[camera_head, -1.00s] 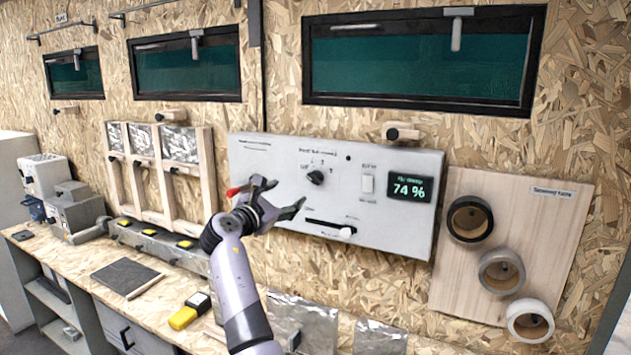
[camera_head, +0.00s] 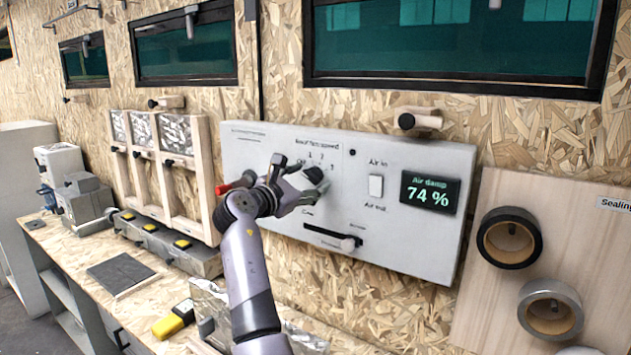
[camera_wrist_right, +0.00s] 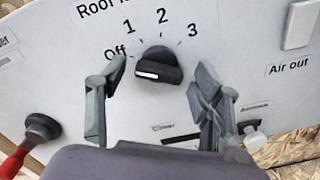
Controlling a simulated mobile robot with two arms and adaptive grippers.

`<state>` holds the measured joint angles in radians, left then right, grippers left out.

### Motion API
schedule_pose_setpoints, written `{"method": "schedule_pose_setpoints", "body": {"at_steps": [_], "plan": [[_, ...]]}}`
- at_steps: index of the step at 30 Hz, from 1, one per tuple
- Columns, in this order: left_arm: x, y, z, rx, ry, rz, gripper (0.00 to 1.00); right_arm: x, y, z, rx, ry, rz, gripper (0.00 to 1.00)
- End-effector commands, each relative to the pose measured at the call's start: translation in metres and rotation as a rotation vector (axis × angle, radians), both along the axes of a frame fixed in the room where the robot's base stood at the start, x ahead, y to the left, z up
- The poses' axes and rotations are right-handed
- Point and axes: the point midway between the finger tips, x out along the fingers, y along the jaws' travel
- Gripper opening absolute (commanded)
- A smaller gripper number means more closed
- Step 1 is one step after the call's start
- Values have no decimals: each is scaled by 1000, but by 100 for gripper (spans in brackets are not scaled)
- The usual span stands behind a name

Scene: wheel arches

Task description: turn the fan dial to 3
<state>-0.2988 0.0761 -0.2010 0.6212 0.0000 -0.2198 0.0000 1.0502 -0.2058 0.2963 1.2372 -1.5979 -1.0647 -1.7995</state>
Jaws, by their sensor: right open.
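The fan dial (camera_wrist_right: 158,66) is a black knob on the white control panel (camera_head: 405,240), under the "Roof fan speed" label. Its white mark is at the lower left end, on the side of "Off"; 1, 2 and 3 are printed around it. My right gripper (camera_head: 302,173) is in front of the dial and largely hides it in the head view. In the right wrist view, the open fingers of my right gripper (camera_wrist_right: 160,70) stand on either side of the dial, with gaps to it. My left gripper is not in view.
A rocker switch (camera_head: 376,186) and a display (camera_head: 430,193) reading 74 % are right of the dial. A slider (camera_head: 335,237) lies below it. A red-handled black knob (camera_wrist_right: 38,132) is at the panel's left. Tape rolls (camera_head: 510,238) hang further right.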

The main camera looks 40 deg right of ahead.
Motion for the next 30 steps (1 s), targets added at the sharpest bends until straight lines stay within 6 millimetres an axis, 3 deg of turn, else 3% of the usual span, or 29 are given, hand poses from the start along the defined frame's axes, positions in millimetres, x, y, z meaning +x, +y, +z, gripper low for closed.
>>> {"method": "schedule_pose_setpoints", "body": {"at_steps": [9, 30], "plan": [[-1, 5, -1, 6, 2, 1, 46, 0, 1, 0, 0, -1, 0, 60], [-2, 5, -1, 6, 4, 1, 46, 0, 0, 0, 0, 0, 0, 13]]}}
